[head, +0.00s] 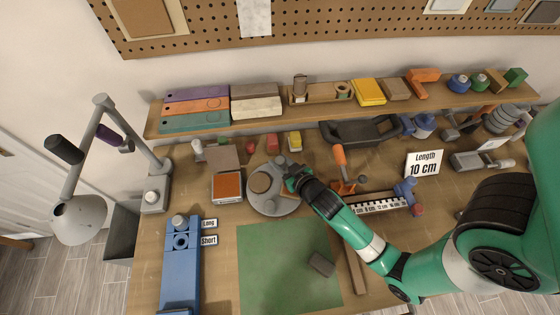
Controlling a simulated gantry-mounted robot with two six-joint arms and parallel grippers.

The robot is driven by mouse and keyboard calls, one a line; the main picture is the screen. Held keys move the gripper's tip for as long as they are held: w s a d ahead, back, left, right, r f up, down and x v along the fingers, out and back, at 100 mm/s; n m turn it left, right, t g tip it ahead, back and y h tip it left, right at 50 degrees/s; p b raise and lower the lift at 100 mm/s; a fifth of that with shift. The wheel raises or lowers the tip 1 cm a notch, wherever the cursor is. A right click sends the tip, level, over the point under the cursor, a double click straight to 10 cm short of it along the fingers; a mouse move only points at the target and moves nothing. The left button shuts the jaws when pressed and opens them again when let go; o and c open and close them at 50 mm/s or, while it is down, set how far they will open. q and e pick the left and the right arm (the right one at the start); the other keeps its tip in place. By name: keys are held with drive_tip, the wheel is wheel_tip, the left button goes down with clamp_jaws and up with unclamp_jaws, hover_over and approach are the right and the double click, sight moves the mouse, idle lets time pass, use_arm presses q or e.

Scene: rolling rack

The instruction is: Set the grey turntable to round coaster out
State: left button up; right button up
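The grey turntable (268,207) lies flat on the workbench, left of the middle in the head view. A round tan disc, which looks like the round coaster (261,182), sits on its left part. A small grey round piece (280,160) shows at its far edge. My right gripper (288,174) reaches in from the right, with its dark fingers over the far right part of the turntable. I cannot tell whether it touches the turntable or whether its fingers are open. The wrist hides part of the turntable's right side. My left gripper is not in view.
A green mat (285,270) lies in front with a dark block (321,264) on it. An orange-topped box (227,186) stands just left of the turntable. An orange-handled tool (341,160) stands right of the gripper. A blue fixture (180,265) is at the left.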

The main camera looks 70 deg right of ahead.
clamp_jaws()
idle(1.0)
